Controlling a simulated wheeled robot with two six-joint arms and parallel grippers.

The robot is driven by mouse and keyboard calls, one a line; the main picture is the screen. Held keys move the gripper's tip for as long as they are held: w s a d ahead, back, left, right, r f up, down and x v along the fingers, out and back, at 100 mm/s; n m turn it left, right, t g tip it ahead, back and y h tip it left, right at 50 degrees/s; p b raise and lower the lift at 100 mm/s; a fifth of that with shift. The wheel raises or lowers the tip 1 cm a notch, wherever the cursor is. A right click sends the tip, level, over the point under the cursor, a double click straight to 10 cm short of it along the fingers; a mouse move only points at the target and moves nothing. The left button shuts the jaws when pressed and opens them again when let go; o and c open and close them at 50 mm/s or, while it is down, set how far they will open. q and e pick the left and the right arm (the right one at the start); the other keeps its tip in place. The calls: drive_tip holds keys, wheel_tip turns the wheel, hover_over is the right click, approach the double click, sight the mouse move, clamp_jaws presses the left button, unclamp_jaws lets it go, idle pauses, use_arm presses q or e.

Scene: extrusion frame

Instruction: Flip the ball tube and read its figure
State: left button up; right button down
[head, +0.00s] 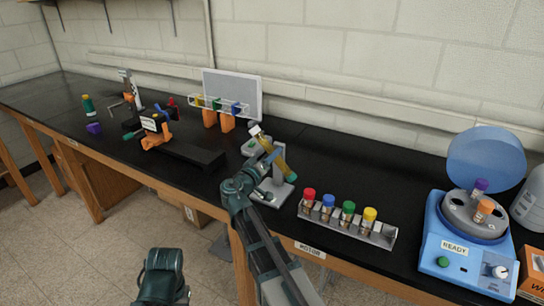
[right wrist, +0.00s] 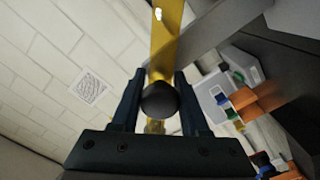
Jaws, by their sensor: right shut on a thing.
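The ball tube (head: 281,165) is a yellow tube with a pale upper end. It stands tilted at a grey-white stand (head: 286,190) near the bench's front edge, its upper end leaning left. In the right wrist view the yellow tube (right wrist: 166,35) runs up behind a dark round knob (right wrist: 158,98). My right gripper (head: 268,160) is at the tube; the right wrist view shows its two fingers (right wrist: 158,90) on both sides of the knob. Fingers hide part of the tube, and no figure is readable.
A rack (head: 345,229) with several coloured-cap vials stands right of the stand. A blue centrifuge (head: 458,258) with its lid open is at the far right. Orange-footed holders (head: 228,124) and a dark rail (head: 190,153) stand to the left. Bench between rack and centrifuge is fairly clear.

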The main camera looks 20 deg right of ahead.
drive_tip(key=m, duration=0.4)
drive_tip(key=shift+s+m, duration=0.1)
drive_tip(key=shift+m, duration=0.2)
drive_tip(key=shift+f+m, duration=0.1)
drive_tip(key=shift+m, duration=2.2)
drive_tip(key=shift+c, duration=2.2)
unclamp_jaws()
drive_tip(key=v, duration=1.4)
